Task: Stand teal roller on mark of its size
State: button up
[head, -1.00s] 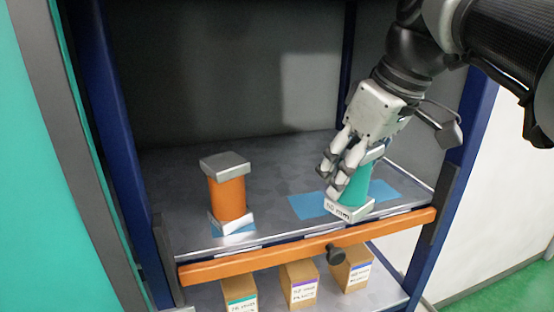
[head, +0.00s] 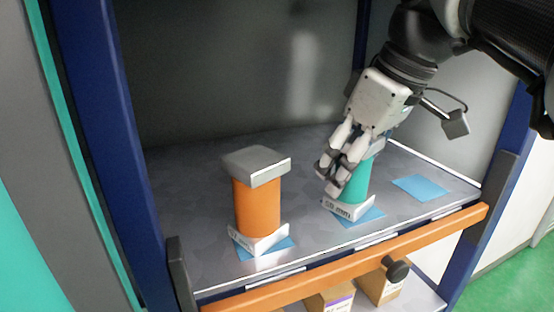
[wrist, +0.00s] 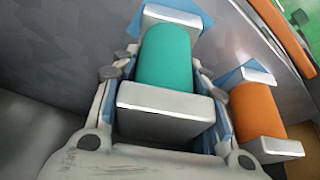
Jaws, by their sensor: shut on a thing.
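The teal roller (head: 356,182) has pale square end plates and stands roughly upright. A partly readable "mm" label shows on its lower plate. My gripper (head: 334,180) is shut on it from the upper side; the wrist view also shows the teal roller (wrist: 165,55) between the fingers. Its lower plate is over the back part of the middle blue mark (head: 366,216), whose front and right parts show. I cannot tell whether it touches the shelf. Another blue mark (head: 420,187) to the right is bare. Any size text on the marks is unreadable.
An orange roller (head: 257,207) stands on a left blue mark (head: 270,250), close to the teal one. Cardboard boxes (head: 385,287) sit below.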

jog(key=shift+s+d+r, duration=0.1)
jog(key=shift+s+d, duration=0.25)
jog(key=shift+d, duration=0.1)
jog(key=o, duration=1.2)
jog(key=shift+w+a+f, duration=0.15)
jog(key=shift+a+f, duration=0.05)
jog(key=shift+a, duration=0.05)
jog(key=shift+o, duration=1.2)
jog(key=shift+d, duration=0.1)
jog(key=shift+r, duration=0.1)
